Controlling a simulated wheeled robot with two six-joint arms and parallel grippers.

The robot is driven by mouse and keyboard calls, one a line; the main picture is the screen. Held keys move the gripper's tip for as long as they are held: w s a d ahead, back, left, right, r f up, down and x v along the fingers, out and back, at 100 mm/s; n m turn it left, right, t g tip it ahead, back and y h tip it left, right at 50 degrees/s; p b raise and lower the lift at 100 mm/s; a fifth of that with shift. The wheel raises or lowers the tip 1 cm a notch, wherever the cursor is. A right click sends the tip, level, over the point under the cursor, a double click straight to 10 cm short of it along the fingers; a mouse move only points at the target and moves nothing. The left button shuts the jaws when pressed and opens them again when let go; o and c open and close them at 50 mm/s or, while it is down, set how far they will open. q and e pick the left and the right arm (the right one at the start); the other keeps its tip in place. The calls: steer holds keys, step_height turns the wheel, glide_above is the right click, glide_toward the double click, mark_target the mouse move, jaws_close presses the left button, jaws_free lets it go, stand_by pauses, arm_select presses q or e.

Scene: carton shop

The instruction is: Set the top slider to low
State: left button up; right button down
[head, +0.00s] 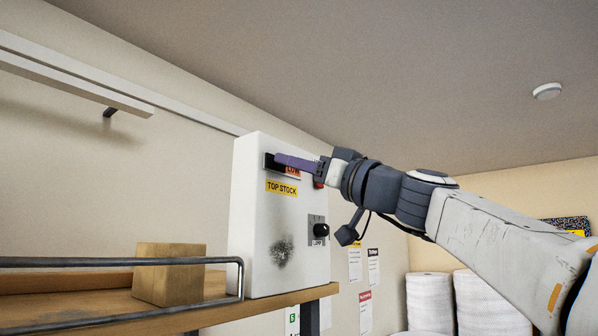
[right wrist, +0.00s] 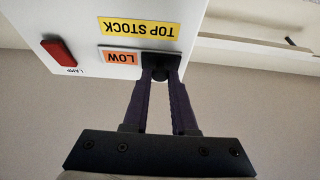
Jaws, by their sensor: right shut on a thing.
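The white control box (head: 265,215) stands on a wooden shelf. A yellow TOP STOCK label (head: 282,188) is on its face, also seen in the right wrist view (right wrist: 138,29). An orange LOW label (head: 293,171) sits beside the slider; it shows upside down in the right wrist view (right wrist: 120,57). The black slider knob (right wrist: 158,66) is between the fingertips of my right gripper (right wrist: 160,76), which is shut on it. In the head view the purple fingers of my right gripper (head: 279,160) reach the dark slider area, left of the LOW label. My left gripper is not in view.
A wooden block (head: 170,274) stands on the shelf (head: 110,316) behind a metal rail (head: 110,262). White rolls (head: 430,303) stand at the back.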

steer(key=shift+s+a, duration=0.1)
steer(key=shift+s, duration=0.05)
steer(key=c, duration=0.7)
jaws_free()
steer(key=b+v, duration=0.7)
steer(key=v, duration=0.3)
steer(key=shift+s+b, duration=0.2)
steer(key=shift+b, duration=0.1)
steer(key=shift+f, duration=0.15)
